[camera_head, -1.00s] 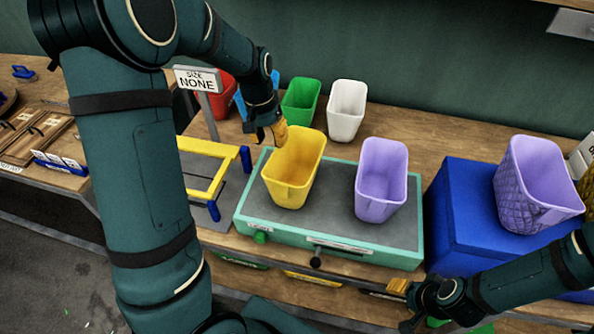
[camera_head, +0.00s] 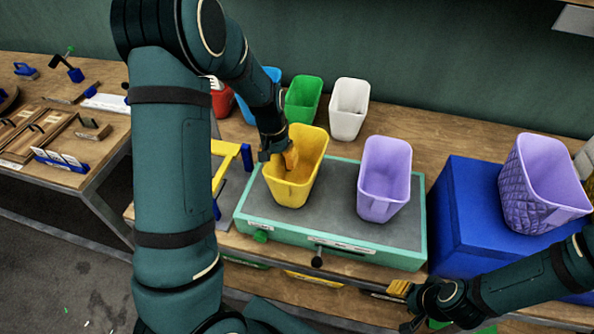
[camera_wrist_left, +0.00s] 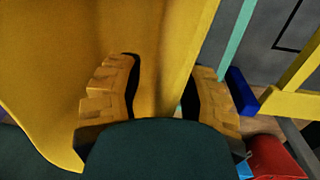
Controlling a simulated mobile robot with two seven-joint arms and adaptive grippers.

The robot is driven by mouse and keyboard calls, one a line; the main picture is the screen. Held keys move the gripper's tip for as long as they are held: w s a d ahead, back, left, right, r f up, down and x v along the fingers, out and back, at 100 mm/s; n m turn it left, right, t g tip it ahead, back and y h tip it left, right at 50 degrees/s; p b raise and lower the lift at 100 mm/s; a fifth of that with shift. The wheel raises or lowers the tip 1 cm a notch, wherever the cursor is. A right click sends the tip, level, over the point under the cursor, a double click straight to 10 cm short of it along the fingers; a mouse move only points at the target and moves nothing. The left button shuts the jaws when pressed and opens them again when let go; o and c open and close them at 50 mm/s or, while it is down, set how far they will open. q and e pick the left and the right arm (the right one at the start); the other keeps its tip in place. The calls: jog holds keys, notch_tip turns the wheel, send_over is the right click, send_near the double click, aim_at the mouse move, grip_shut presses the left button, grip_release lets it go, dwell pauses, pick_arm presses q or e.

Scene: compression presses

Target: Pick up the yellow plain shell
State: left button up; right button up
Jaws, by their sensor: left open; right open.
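The yellow plain shell (camera_head: 300,188) is an open, tapered bin standing upright on the grey top of a green-edged press base (camera_head: 335,236). My left gripper (camera_head: 281,158) is open at the shell's left rim. In the left wrist view the yellow wall (camera_wrist_left: 165,60) runs between the two tan fingers (camera_wrist_left: 165,95), one finger on the inner side and one on the outer side. I cannot tell whether either finger touches it. My right gripper (camera_head: 402,305) is low at the front right, open and away from the shell.
A plain purple shell (camera_head: 384,185) stands right of the yellow one on the same base. A blue block (camera_head: 465,215) carries a quilted purple shell (camera_head: 540,185). Green (camera_head: 302,100), white (camera_head: 348,110) and blue (camera_head: 262,90) shells stand behind. A yellow frame (camera_head: 222,165) is at the left.

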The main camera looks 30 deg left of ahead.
pick_arm(q)
grip_shut()
